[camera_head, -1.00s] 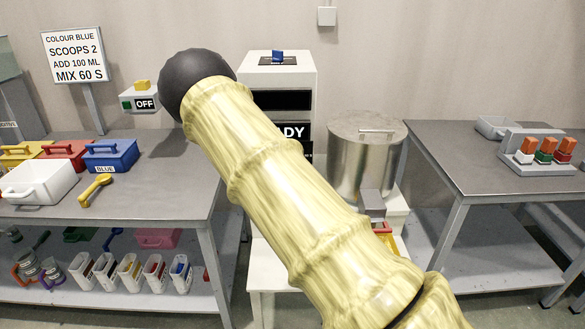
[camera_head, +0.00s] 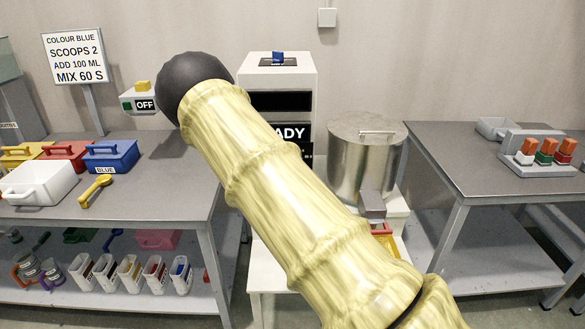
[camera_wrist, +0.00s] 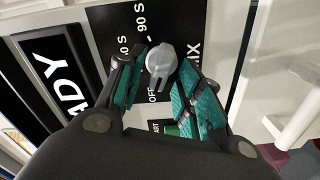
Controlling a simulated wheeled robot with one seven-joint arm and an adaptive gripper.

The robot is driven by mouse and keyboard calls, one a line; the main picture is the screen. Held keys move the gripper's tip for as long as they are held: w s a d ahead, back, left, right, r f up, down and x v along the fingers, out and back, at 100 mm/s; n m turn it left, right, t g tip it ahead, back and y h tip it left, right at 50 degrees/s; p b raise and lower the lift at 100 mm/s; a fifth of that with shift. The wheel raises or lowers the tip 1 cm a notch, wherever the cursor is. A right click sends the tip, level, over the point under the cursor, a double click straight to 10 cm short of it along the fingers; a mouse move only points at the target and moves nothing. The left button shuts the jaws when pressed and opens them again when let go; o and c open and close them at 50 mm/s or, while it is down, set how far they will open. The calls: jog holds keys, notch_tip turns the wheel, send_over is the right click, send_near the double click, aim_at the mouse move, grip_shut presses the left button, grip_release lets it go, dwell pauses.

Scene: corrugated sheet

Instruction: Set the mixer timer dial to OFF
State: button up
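The grey timer dial (camera_wrist: 160,62) shows in the wrist view on a black panel (camera_wrist: 112,22) lettered "OFF", "90 S" and "MIX". Another label beside the dial is partly covered. A narrow part of the dial points down in the picture, toward the "OFF" lettering. My gripper (camera_wrist: 164,74) is open, with one teal-padded finger on each side of the dial. I cannot tell whether either finger touches it. In the head view my arm hides the dial and gripper. The white machine (camera_head: 301,80) with a partly covered "READY" display stands behind my arm.
A lidded steel pot (camera_head: 362,160) stands to the right of the machine. The left table (camera_head: 160,185) holds coloured bins and a yellow scoop; the right table (camera_head: 450,160) holds a small rack.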

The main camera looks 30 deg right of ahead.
jog(key=v, duration=1.2)
jog(key=shift+f, duration=0.1)
